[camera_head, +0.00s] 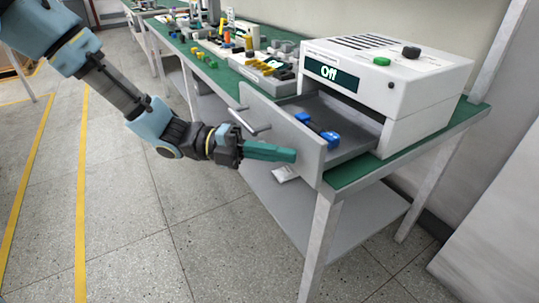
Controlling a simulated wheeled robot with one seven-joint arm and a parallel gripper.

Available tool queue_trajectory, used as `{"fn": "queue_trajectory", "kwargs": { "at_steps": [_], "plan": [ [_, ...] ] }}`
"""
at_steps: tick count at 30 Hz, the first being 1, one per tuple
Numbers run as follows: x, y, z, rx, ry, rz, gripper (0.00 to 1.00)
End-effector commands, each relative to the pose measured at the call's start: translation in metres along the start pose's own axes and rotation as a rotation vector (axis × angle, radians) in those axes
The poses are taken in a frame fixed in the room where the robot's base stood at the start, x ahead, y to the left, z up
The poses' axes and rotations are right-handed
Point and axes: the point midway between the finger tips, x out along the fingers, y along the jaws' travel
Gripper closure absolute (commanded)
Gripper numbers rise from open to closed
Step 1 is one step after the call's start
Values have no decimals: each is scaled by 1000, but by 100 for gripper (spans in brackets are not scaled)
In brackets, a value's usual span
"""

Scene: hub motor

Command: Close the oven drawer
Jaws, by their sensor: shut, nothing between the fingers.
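The oven (400,85) is a white box on the green bench, with a dark display reading "Off" and a green and a black knob on top. Its drawer (282,125) is pulled out, with a grey front panel and a bar handle (253,127). Blue and dark parts (318,130) lie in the drawer. My gripper (292,155) is shut and empty, with its teal fingers pointing right at the lower part of the drawer front. I cannot tell whether the fingertips touch the panel.
The green bench (360,176) has a lower shelf with a white item (285,173) on it. Trays and small coloured parts (232,42) fill the bench at the back left. The tiled floor to the left is clear, with yellow lines.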

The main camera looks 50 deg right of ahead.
Motion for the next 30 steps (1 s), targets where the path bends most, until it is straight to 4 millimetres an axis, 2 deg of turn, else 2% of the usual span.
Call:
{"fn": "queue_trajectory", "kwargs": {
  "at_steps": [14, 20, 30],
  "plan": [
    [6, -2, 6, 1, 0, -1, 100],
    [29, -5, 28, -1, 2, -2, 100],
    [84, -3, 83, 0, 1, -2, 100]
  ]
}}
